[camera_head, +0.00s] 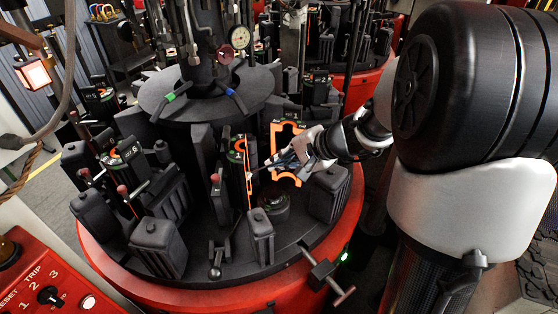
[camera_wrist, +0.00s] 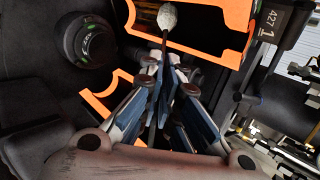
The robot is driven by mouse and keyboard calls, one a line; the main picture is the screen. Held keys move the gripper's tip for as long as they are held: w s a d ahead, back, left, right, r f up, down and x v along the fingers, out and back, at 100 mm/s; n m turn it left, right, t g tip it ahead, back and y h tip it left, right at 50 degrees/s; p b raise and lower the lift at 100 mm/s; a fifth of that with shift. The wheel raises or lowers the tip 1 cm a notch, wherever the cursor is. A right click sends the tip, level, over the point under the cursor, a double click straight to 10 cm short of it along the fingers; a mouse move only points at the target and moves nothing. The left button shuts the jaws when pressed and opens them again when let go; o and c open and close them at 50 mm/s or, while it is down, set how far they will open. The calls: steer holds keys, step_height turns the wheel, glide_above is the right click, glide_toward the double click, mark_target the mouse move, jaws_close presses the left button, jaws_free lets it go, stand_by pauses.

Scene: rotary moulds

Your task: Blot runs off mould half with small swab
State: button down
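My gripper (camera_head: 284,160) reaches in from the right to the open mould at the front of the rotary table. In the wrist view its fingers (camera_wrist: 163,78) are closed around the thin dark stick of a small swab (camera_wrist: 168,18). The swab's whitish tip stands out ahead of the fingers, close to a mould half (camera_wrist: 225,14) with a bright orange edge face. I cannot tell whether the tip touches it. In the head view one orange-edged half (camera_head: 276,133) is behind the gripper and another (camera_head: 249,172) is left of it. No runs can be made out.
A round dark base piece with a green ring (camera_wrist: 90,42) is beside the swab; it also sits below the gripper in the head view (camera_head: 274,201). Dark blocks (camera_head: 328,194) and posts crowd the red-rimmed table (camera_head: 200,298). A red control panel (camera_head: 50,280) is at lower left.

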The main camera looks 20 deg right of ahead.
steer(key=shift+f, duration=2.2)
steer(key=shift+r+p, duration=2.45)
steer(key=shift+r, duration=2.85)
step_height(320, 180, down, 11)
steer(key=b, duration=0.5)
steer(key=shift+r, duration=0.2)
